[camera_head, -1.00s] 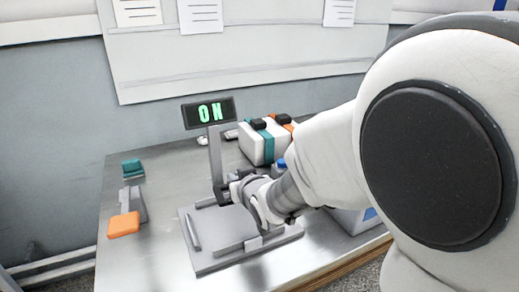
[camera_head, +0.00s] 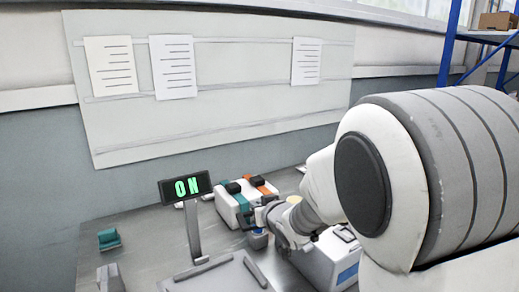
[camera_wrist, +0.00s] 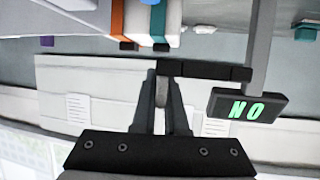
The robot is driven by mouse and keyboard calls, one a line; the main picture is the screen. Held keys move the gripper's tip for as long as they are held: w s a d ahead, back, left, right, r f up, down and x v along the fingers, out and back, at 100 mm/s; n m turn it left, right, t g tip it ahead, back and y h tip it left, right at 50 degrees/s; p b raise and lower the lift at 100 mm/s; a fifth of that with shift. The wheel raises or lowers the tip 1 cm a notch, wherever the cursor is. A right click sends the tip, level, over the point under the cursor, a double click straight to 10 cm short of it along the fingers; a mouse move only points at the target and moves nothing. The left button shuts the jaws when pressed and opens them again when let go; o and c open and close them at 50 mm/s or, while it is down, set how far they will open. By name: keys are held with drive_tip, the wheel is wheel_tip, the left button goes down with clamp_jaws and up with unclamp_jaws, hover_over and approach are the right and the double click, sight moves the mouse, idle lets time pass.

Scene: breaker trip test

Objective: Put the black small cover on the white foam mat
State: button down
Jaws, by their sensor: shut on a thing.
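My gripper (camera_head: 260,214) is out over the work table, near the front of the breakers. In the wrist view its fingers (camera_wrist: 162,82) are closed together on a dark, segmented bar (camera_wrist: 206,70), which looks like the black small cover. The bar sticks out sideways from the fingertips, towards the post of the ON display. How the fingers grip it is partly hidden. I cannot make out a white foam mat in either current view.
The ON display (camera_head: 186,187) stands on a post left of my gripper. White breakers with teal and orange bands (camera_head: 238,200) are behind it. A white box with a blue label (camera_head: 328,258) is to the right. A grey plate (camera_head: 222,277) lies in front, and a teal block (camera_head: 108,239) sits far left.

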drive_tip(key=w+d+r+m+t+h+p, duration=0.1)
drive_tip(key=d+r+m+h+p, duration=0.1)
drive_tip(key=d+r+p, duration=0.5)
drive_tip(key=d+r+m+h+p, duration=0.25)
drive_tip(key=d+p, duration=0.25)
drive_tip(key=d, duration=0.3)
drive_tip(key=s+f+m+h, duration=0.2)
drive_tip(key=s+m+h, duration=0.1)
drive_tip(key=s, duration=0.5)
drive_tip(key=shift+s+g+h, duration=0.25)
drive_tip(key=shift+g+h, duration=0.05)
drive_tip(key=shift+h, duration=0.35)
drive_tip(key=shift+f, duration=0.15)
